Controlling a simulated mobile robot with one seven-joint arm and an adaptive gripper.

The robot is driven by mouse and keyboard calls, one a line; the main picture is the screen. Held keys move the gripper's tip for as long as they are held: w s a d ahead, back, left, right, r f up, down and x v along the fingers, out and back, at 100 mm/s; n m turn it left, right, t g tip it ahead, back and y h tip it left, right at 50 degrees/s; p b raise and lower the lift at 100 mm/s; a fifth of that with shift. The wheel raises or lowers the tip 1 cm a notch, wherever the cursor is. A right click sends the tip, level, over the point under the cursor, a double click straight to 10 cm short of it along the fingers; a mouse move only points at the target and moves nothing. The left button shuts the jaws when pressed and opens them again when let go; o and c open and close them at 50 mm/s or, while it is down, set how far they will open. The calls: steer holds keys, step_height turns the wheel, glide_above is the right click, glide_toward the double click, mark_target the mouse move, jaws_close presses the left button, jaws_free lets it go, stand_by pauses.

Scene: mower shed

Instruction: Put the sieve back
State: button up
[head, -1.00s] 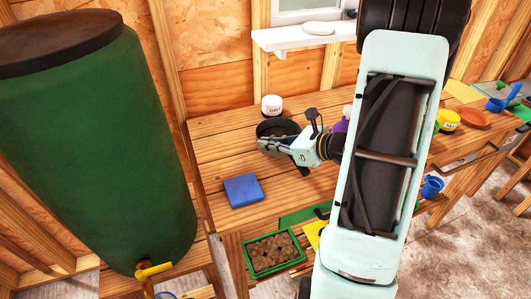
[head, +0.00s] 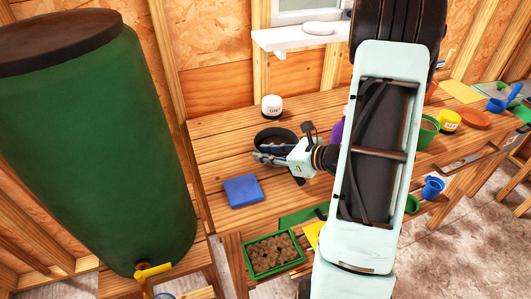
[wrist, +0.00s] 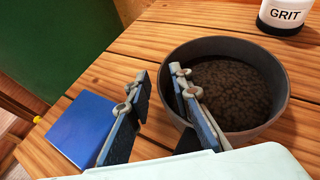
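A round, dark grey, high-rimmed vessel (head: 276,133), which looks like the sieve, stands on the wooden bench. In the wrist view the sieve (wrist: 279,112) shows brown, grainy matter inside; I cannot tell whether this is soil or a mesh bottom. My gripper (head: 266,156) is at its front side in the head view. In the wrist view my gripper (wrist: 158,77) has its fingers apart, with bench wood showing between them. One finger overlaps the near rim and the other is outside, towards the blue block. Contact with the rim cannot be told.
A blue block (head: 243,191) lies left of my gripper. A white GRIT jar (head: 271,106) stands behind the sieve. A green tray (head: 251,271) sits lower in front, and a green barrel (head: 95,150) fills the left. My arm hides the bench's middle.

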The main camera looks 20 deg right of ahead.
steer(key=shift+r, duration=0.15)
steer(key=v, duration=1.2)
steer(key=shift+p, duration=0.35)
